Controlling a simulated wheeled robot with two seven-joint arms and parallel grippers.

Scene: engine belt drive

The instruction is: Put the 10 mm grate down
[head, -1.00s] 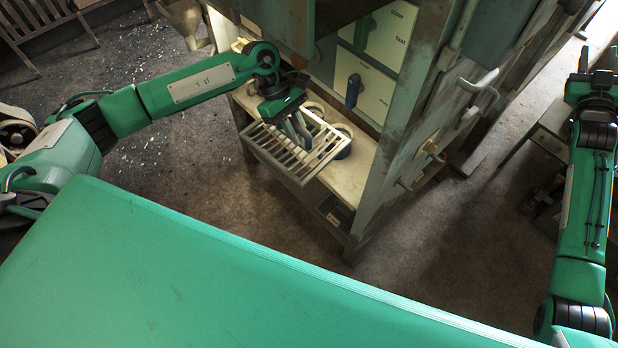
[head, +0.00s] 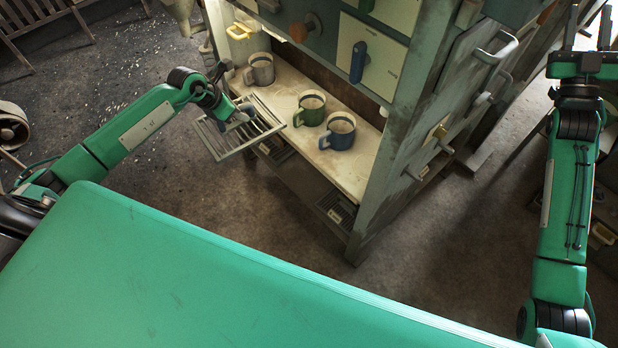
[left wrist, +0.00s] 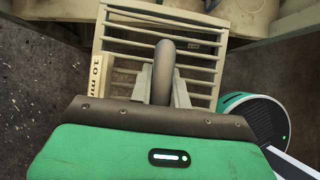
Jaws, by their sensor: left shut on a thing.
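The 10 mm grate (head: 262,125) is a pale slatted frame, held roughly level in the air just left of the shelf's front edge. In the left wrist view the grate (left wrist: 205,61) shows its "10 mm" label and a grey curved handle (left wrist: 163,65). My left gripper (head: 238,117) is shut on that handle; its fingers also show in the left wrist view (left wrist: 160,88). My right gripper (head: 588,30) is at the upper right, open and empty, far from the grate.
A grey mug (head: 260,70), a green mug (head: 308,109) and a blue mug (head: 340,131) stand on the machine's pale shelf (head: 350,176). A blue knob (head: 357,62) and side handles stick out of the machine. Bare shelf shows between the grey and green mugs.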

